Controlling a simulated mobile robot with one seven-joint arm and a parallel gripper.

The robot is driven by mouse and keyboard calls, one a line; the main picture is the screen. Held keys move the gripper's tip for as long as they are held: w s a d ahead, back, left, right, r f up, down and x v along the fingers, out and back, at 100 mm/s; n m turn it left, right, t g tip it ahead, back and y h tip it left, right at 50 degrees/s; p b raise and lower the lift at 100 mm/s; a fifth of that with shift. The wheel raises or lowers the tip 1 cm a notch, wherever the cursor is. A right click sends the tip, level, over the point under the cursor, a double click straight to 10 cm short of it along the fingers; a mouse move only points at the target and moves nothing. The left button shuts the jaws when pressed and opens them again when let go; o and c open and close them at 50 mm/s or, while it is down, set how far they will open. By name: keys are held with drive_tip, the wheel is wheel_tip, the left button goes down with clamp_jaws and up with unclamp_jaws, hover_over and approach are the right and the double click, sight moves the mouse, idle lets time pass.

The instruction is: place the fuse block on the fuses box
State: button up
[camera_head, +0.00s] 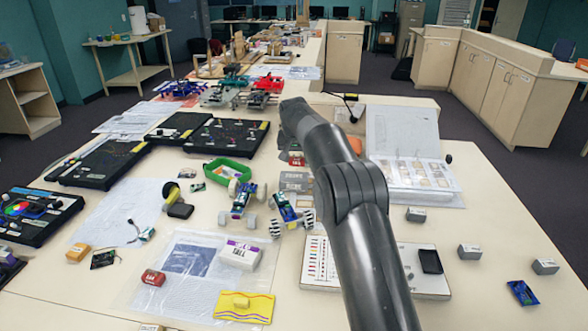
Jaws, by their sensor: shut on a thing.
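My dark grey arm (345,180) reaches from the bottom up over the table, and its far end hides my gripper. I cannot see what it holds. I cannot single out the fuse block or the fuses box for sure. A small red block with a pale label (153,277) lies on a clear plastic sheet at the front left. Another small red item (296,158) shows just under the arm's far part, partly hidden. A white box with a purple edge (240,254) lies on the same sheet. Small grey boxes stand at the right, one of them near the binder (416,214).
The long table (500,215) is crowded on the left with black boards (98,163), a green tray (228,171) and small wheeled cars (241,203). An open binder (415,175) stands right of my arm. A white board (322,262) lies under it. The right side has free room.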

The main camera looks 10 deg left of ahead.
sight(294, 163)
drive_tip(key=shift+w+a+f, duration=0.15)
drive_tip(key=shift+a+f, duration=0.2)
drive_tip(key=shift+a, duration=0.15)
drive_tip(key=shift+f, duration=1.95)
drive_tip(key=shift+f, duration=0.1)
drive_tip(key=o, duration=1)
drive_tip(key=shift+c, duration=0.2)
